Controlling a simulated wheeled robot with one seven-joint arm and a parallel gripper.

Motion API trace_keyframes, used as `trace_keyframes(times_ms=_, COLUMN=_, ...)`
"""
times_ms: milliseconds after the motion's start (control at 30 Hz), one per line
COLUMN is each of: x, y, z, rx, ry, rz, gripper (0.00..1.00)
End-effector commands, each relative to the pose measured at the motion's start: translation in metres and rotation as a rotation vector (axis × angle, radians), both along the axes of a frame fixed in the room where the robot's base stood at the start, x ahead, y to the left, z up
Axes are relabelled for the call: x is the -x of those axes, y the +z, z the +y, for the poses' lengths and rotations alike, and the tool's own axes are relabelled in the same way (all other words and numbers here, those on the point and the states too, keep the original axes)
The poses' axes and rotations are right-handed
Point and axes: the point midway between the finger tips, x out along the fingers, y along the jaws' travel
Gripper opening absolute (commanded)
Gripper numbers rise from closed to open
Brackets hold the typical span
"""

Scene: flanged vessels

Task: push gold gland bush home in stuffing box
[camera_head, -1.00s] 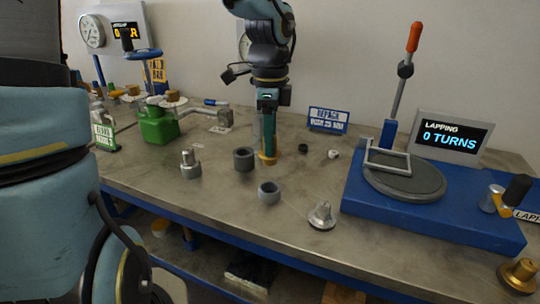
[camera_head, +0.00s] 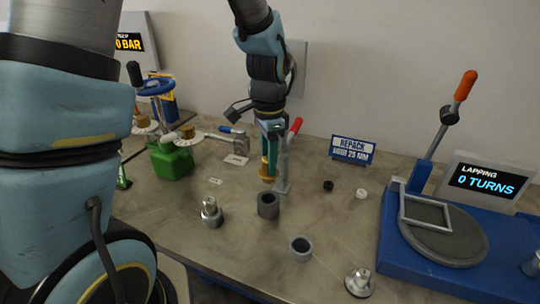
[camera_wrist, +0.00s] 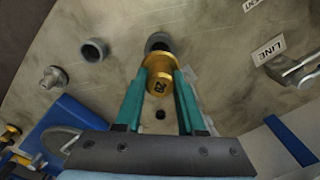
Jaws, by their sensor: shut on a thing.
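The gold gland bush (camera_head: 267,170) is between the fingers of my gripper (camera_head: 271,150), which is shut on it. A lighter grey ring (camera_head: 301,249) stands nearer the front. Neither is labelled, so I cannot tell which is the stuffing box. The bush is apart from the lighter ring; any contact with the dark cylinder is unclear.
A grey post with a red handle (camera_head: 294,127) stands close behind my gripper. A green block (camera_head: 172,162) is left, the blue lapping stand (camera_head: 395,250) right. A "REPACK" sign (camera_head: 352,149) stands behind.

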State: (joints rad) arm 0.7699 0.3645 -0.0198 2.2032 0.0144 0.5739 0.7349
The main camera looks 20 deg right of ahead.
Motion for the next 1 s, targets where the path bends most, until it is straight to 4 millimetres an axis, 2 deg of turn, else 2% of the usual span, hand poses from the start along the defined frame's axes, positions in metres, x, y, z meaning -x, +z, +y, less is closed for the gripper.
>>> trace_keyframes(times_ms=367, x=0.0, y=0.001, z=0.0, rx=0.0, ry=-0.001, rz=0.0, gripper=0.0)
trace_keyframes(times_ms=833, x=0.0, y=-0.041, z=0.0, rx=-0.001, ry=0.0, rz=0.001, gripper=0.0)
trace_keyframes(times_ms=1000, x=0.0, y=-0.05, z=0.0, rx=0.0, ry=-0.001, rz=0.0, gripper=0.0)
